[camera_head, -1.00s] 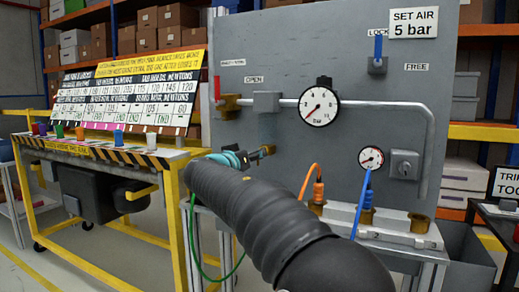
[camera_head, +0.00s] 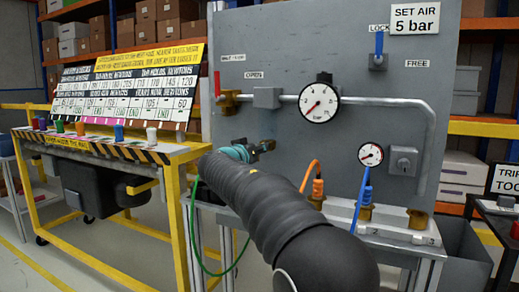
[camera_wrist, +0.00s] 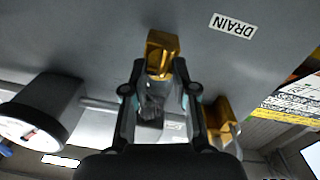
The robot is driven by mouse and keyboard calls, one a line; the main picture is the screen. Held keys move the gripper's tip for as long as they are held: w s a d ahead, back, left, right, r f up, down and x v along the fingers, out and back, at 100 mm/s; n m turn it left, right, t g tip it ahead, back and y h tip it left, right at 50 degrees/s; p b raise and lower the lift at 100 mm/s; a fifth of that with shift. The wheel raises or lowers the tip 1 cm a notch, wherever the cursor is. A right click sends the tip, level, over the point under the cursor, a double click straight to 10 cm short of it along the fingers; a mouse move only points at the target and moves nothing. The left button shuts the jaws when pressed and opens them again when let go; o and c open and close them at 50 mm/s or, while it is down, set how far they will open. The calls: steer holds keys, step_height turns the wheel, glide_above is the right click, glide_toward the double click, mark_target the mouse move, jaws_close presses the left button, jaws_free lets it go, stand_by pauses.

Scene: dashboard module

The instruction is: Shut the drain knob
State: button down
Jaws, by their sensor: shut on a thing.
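The DRAIN label (camera_wrist: 233,25) is on the grey panel in the wrist view. Beside it a brass fitting (camera_wrist: 162,48) stands out from the panel, with a dark drain knob (camera_wrist: 152,103) on its near side. My gripper (camera_wrist: 159,78) is shut on this knob, one finger on each side, so the fingers hide part of it. In the head view my gripper (camera_head: 262,148) is at the panel (camera_head: 290,65), below the pipe. My own arm hides the area around the knob there, and the knob's turn angle is hard to tell.
A large gauge (camera_head: 319,102) and a pipe (camera_head: 385,103) are above my gripper. A small gauge (camera_head: 370,154), a grey knob (camera_head: 404,160) and orange and blue hoses are to the right. A red-handled brass valve (camera_head: 228,101) is upper left. A yellow-framed table (camera_head: 183,155) stands left.

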steer(key=shift+n+b, duration=0.3)
steer(key=shift+b, duration=0.05)
steer(key=n+b, duration=0.1)
steer(key=n, duration=0.7)
steer(key=n+b, duration=0.1)
steer(key=n, duration=0.8)
steer(key=shift+f+t+y, duration=0.15)
steer(key=shift+t+y, duration=0.15)
steer(key=shift+n, duration=0.5)
steer(key=c, duration=0.9)
jaws_free()
steer(key=shift+f, duration=0.1)
steer(key=shift+s, duration=0.1)
